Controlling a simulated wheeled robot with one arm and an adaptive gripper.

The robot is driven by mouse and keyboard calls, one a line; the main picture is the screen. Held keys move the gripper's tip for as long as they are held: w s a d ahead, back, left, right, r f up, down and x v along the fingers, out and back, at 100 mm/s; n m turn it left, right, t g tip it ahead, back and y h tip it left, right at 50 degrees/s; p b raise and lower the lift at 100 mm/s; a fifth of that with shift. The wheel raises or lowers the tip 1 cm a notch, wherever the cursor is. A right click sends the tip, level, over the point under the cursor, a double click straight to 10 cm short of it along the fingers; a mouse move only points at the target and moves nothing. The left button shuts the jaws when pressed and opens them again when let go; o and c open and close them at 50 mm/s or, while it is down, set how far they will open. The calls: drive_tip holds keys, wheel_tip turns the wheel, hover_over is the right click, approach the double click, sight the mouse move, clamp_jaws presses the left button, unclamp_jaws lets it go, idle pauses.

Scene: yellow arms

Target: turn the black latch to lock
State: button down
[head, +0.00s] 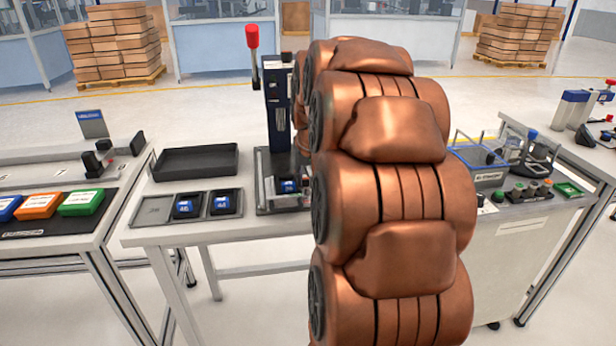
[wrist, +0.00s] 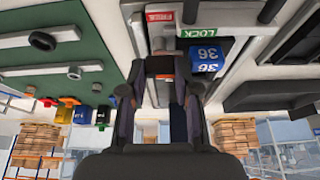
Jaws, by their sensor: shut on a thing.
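In the wrist view, which looks upside down, my gripper (wrist: 165,68) is shut at the fixture edge, right by a red FREE label (wrist: 160,16) and a green LOCK label (wrist: 197,32). The black latch is mostly hidden between and behind the fingertips, so its exact angle cannot be told. A blue block marked 36 (wrist: 205,60) sits in the fixture beside the fingers. In the head view, my copper-coloured arm covers the gripper and the latch. The fixture base (head: 282,207) with its blue block (head: 289,186) shows just left of the arm.
A press column with a red-knobbed lever (head: 252,38) rises behind the fixture. A black tray (head: 196,161) and two blue blocks (head: 187,206) in shallow trays lie to the left. A control station (head: 515,190) is on the right, partly behind my arm.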

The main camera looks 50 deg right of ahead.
drive_tip(key=c, duration=0.8)
unclamp_jaws()
drive_tip(key=shift+c, duration=0.2)
drive_tip(key=v, duration=0.8)
